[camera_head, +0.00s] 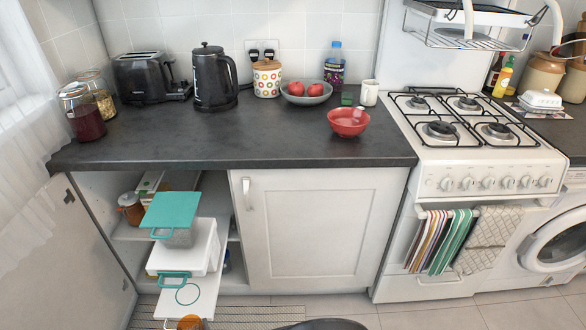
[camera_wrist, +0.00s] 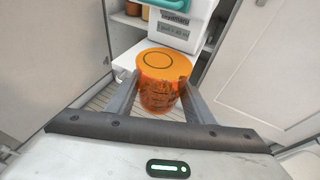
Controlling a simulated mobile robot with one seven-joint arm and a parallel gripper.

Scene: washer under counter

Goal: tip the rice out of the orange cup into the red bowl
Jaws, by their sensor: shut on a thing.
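The orange cup (camera_wrist: 160,92) is between the two fingers of my gripper (camera_wrist: 161,84) in the wrist view. The gripper is shut on it. The cup is see-through orange with dark markings on its side, and a dark ring shows on its top face. I cannot make out rice in it. A small orange part (camera_head: 190,323) shows at the bottom edge of the head view; the fingers are not clear there. The red bowl (camera_head: 349,130) stands upright on the dark counter, near its front right, well away from the cup.
The cupboard under the dark counter (camera_head: 240,140) is open at left, with jars and boxes inside. A white mug (camera_head: 369,93) and a grey fruit bowl (camera_head: 305,97) stand behind the red bowl. The stove (camera_head: 470,150) is to its right. The counter left of the bowl is clear.

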